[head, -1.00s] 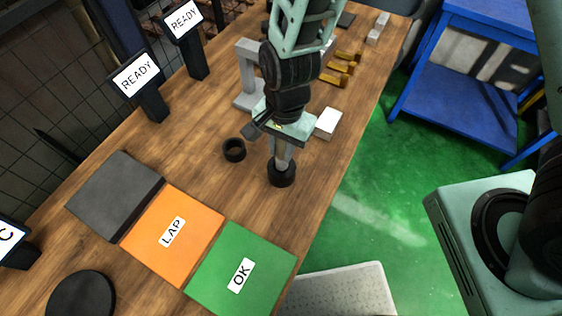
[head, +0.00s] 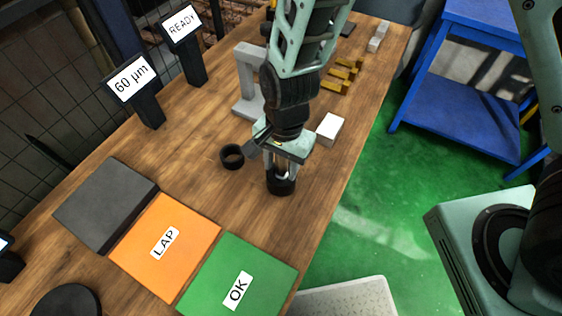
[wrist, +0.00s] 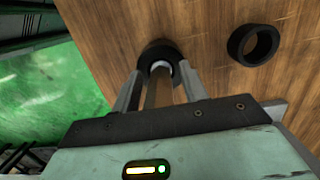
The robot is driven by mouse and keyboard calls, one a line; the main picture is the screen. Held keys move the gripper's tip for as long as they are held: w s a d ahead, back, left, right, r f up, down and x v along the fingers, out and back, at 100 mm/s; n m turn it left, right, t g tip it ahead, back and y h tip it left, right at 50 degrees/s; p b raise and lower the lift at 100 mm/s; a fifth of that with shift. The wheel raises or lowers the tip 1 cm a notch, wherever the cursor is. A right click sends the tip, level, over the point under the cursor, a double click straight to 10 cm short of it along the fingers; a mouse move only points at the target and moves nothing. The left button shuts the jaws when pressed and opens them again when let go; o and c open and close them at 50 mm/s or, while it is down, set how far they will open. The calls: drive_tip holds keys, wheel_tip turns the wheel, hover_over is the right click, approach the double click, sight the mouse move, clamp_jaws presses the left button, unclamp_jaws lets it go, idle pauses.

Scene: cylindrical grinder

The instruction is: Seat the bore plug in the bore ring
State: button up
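The bore plug (wrist: 158,92) stands upright between my fingers, its brown shaft and pale collar showing in the wrist view. Its lower end is inside a black bore ring (head: 281,186) on the wooden table; the ring also shows in the wrist view (wrist: 152,52). How deep the plug sits is hidden. My gripper (head: 281,172) is directly above this ring, with its fingers spread on either side of the plug. A second black ring (head: 232,156) lies empty on the table to the left; it also shows in the wrist view (wrist: 253,45).
An orange LAP pad (head: 190,232), a green OK pad (head: 262,268) and a dark pad (head: 100,205) lie in front. A white block (head: 330,128) and a grey stand (head: 245,85) are behind. One display (head: 131,80) reads 60 µm, another (head: 181,25) READY.

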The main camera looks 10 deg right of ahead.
drive_tip(key=r, duration=0.8)
drive_tip(key=w+d+r, duration=0.1)
drive_tip(key=r, duration=0.3)
drive_tip(key=shift+r, duration=0.15)
drive_tip(key=s+d+r+n, duration=0.3)
drive_tip(key=s+n, duration=0.3)
drive_tip(key=n, duration=0.1)
drive_tip(key=s+d+r+n+t, duration=0.1)
drive_tip(key=s+d+r+n, duration=0.3)
drive_tip(key=s+n, duration=0.2)
drive_tip(key=shift+d+n, duration=0.2)
drive_tip(key=shift+n, duration=1)
